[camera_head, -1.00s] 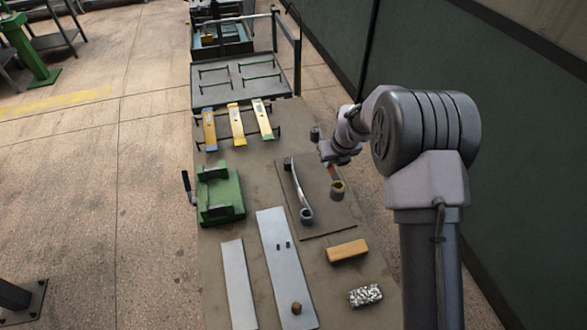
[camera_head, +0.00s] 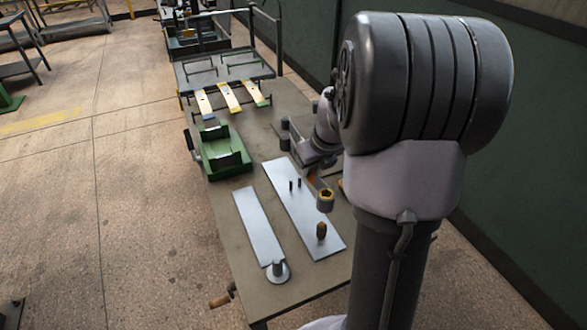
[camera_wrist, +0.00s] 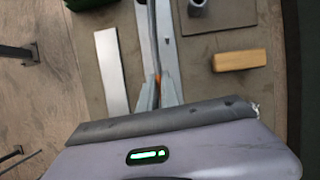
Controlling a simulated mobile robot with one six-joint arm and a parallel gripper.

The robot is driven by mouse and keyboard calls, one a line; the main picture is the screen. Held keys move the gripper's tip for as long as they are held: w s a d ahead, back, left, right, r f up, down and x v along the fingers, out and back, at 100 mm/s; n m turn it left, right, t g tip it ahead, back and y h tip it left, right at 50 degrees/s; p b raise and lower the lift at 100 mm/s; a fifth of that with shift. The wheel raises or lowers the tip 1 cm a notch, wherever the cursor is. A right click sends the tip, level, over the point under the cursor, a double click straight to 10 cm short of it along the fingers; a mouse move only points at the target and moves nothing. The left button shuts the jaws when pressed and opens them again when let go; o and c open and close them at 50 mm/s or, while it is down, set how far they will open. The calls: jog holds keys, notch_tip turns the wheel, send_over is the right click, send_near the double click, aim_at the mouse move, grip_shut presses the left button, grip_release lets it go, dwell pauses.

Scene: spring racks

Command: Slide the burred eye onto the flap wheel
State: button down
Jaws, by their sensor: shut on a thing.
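My gripper (camera_head: 314,165) is shut on a spring leaf, with an orange patch between the fingertips (camera_wrist: 157,85) in the wrist view. The eye (camera_head: 325,200) at the leaf's end is a short grey ring with an ochre rim, in the head view. The flap wheel (camera_head: 321,231) is a small brown upright cylinder on the near end of a long steel plate (camera_head: 290,200). The eye appears just above the wheel in the picture, with a small gap between them; exact alignment in depth cannot be told. My arm hides part of the leaf.
A green fixture (camera_head: 221,150) and racked leaves (camera_head: 229,97) are farther back. A wooden block (camera_wrist: 240,60) lies right in the wrist view.

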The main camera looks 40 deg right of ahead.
aim_at(323, 182)
jog(key=shift+d+r, duration=0.1)
jog(key=shift+d, duration=0.1)
jog(key=shift+a+f+b, duration=0.1)
jog(key=shift+f+b, duration=2.1)
jog(key=shift+f, duration=0.8)
jog(key=shift+p, duration=0.5)
jog(key=shift+f+b, duration=3)
jog(key=shift+f, duration=0.85)
jog(key=c, duration=1.5)
grip_release()
jog(key=p+v, duration=0.8)
jog(key=v, duration=0.9)
jog(key=shift+r, duration=0.25)
